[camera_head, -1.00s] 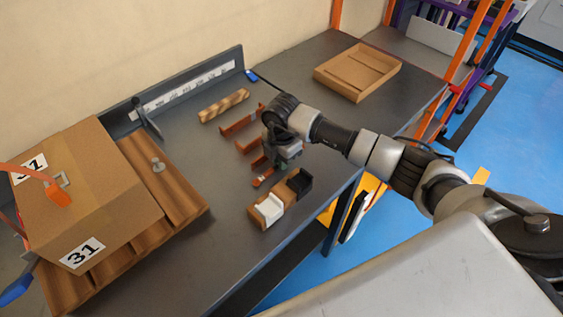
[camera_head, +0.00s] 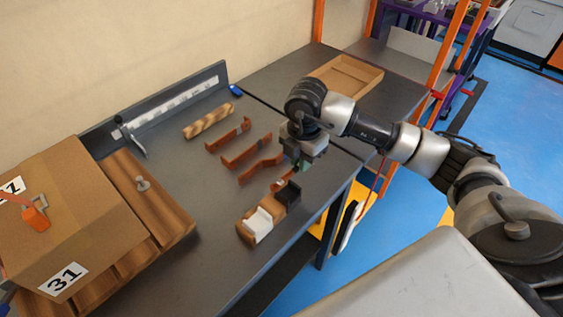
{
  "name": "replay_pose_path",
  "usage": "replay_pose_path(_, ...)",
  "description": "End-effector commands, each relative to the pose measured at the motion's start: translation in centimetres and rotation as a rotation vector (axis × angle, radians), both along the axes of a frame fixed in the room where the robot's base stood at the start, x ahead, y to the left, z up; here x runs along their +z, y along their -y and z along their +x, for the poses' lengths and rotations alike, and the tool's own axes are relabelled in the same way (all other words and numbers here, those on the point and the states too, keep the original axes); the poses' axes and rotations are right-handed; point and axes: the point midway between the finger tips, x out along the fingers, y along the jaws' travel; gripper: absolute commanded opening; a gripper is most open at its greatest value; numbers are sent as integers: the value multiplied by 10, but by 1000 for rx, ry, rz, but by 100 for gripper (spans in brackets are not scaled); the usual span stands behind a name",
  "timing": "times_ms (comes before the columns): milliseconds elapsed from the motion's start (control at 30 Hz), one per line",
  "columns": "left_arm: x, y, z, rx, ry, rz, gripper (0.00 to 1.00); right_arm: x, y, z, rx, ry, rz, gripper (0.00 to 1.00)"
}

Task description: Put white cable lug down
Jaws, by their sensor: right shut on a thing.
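My right gripper (camera_head: 302,166) is pointed down over the workbench, just behind the black end of a small wooden block (camera_head: 244,231). It is shut on a small reddish-brown piece with a pale spot (camera_head: 278,184), which I take for the cable lug. The piece sticks out left of the fingers, and its far side is hidden by them. It shows close behind the block; I cannot tell whether it touches. The block bears a white angled holder (camera_head: 258,224) and a black one (camera_head: 288,193). My left gripper is not in view.
Several copper-coloured bent bars (camera_head: 228,134) lie left of the gripper, with a striped wooden bar (camera_head: 207,121) behind them. A cardboard box (camera_head: 90,215) stands at the left. An open cardboard tray (camera_head: 345,78) is at the back right. The workbench (camera_head: 205,270) is bare in front of the block.

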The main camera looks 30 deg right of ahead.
Motion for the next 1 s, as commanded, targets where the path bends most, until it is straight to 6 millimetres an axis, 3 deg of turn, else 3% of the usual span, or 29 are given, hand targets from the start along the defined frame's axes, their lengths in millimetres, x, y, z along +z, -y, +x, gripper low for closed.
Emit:
replay_pose_path(200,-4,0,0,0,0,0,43,14,15,-20,0,-1,-1,0)
replay_pose_path(433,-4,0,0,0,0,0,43,19,18,-25,11,1,0,0)
replay_pose_path(567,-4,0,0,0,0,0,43,21,15,-25,110,1,2,0)
replay_pose_path(667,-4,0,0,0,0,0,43,25,9,-26,276,2,7,0)
replay_pose_path(1000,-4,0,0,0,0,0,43,42,-13,-31,1091,14,17,0)
